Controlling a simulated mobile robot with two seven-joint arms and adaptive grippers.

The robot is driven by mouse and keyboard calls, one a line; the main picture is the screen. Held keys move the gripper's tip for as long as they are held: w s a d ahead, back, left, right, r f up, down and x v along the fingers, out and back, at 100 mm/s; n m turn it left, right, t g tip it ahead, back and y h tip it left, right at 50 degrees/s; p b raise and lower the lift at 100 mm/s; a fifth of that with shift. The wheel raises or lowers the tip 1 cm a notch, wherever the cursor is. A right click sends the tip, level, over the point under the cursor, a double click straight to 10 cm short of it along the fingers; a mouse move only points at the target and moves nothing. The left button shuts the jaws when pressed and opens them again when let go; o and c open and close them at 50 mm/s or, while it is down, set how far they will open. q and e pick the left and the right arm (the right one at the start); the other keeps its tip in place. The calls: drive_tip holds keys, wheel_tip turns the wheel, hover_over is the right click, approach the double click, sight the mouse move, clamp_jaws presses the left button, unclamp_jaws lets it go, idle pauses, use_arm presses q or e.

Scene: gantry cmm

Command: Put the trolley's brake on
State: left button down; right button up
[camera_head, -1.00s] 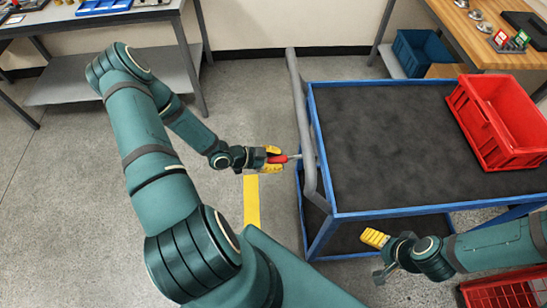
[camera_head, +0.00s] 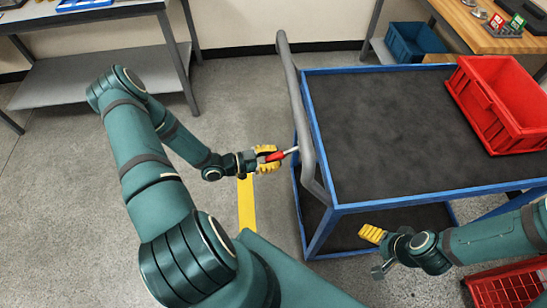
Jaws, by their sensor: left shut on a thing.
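The blue-framed trolley (camera_head: 322,140) with a dark top stands at the right, its grey push handle (camera_head: 296,105) along its left side. A brake lever with a red grip (camera_head: 277,156) and a thin metal rod sticks out left from beside the handle, tilted slightly up toward the trolley. The rod's far end is hidden by the handle. My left gripper (camera_head: 268,158), with yellow fingers, is shut on the red grip. My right gripper (camera_head: 371,233) is in front of the trolley's lower shelf, apart from the lever; its finger gap is not clear.
A red bin (camera_head: 520,126) stands on the trolley's top right. A grey bench (camera_head: 80,80) is at the back left and a wooden table (camera_head: 470,35) at the back right, with a blue bin (camera_head: 412,45) beneath. A red crate (camera_head: 505,286) is at the lower right. Floor left of the trolley is clear.

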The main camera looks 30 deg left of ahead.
use_arm(q)
drive_tip(key=shift+f, duration=0.1)
drive_tip(key=c, duration=0.7)
unclamp_jaws()
drive_tip(key=v, duration=1.2)
drive_tip(key=shift+d, duration=0.1)
